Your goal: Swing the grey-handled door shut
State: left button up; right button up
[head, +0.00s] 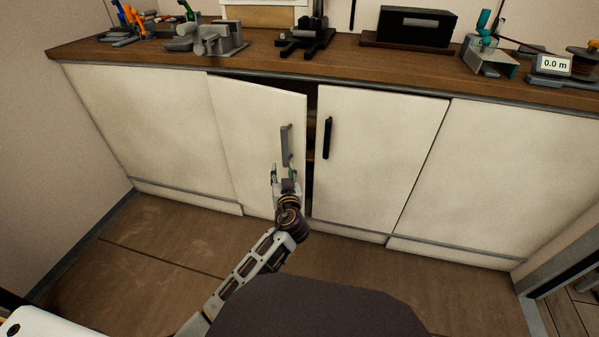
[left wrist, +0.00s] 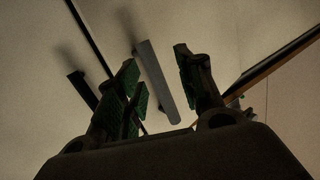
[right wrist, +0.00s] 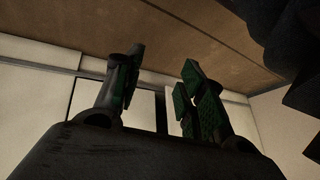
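The grey-handled door (head: 250,125) is a cream cabinet door standing slightly ajar, with a dark gap along its right edge. Its grey bar handle (head: 285,146) is upright near that edge. My left gripper (head: 282,172) is at the handle's lower end, with its fingers apart. In the left wrist view the grey handle (left wrist: 155,82) shows between the open fingers (left wrist: 158,82); I cannot tell whether they touch it. My right gripper (right wrist: 160,80) is open and empty in the right wrist view, below a brown surface and facing cream panels. It is not seen in the head view.
A door with a black handle (head: 327,138) is just right of the gap. The wooden worktop (head: 350,68) above carries a black box (head: 415,25), a grey fixture (head: 210,38), a display reading 0.0 m (head: 553,65) and other tools. The floor in front (head: 150,240) is clear.

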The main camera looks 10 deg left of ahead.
pick_arm(q)
jog(key=shift+n+t+y, duration=0.4)
jog(key=shift+n+t, duration=0.1)
jog(key=r, duration=0.1)
jog(key=d+r, duration=0.1)
jog(key=d+r+b, duration=0.1)
jog(key=r, duration=0.1)
jog(key=shift+r, duration=0.1)
pick_arm(e)
jog(key=shift+d+r, duration=0.25)
jog(key=shift+r, duration=0.7)
pick_arm(q)
jog(key=shift+w+a, duration=0.1)
jog(key=shift+w, duration=0.1)
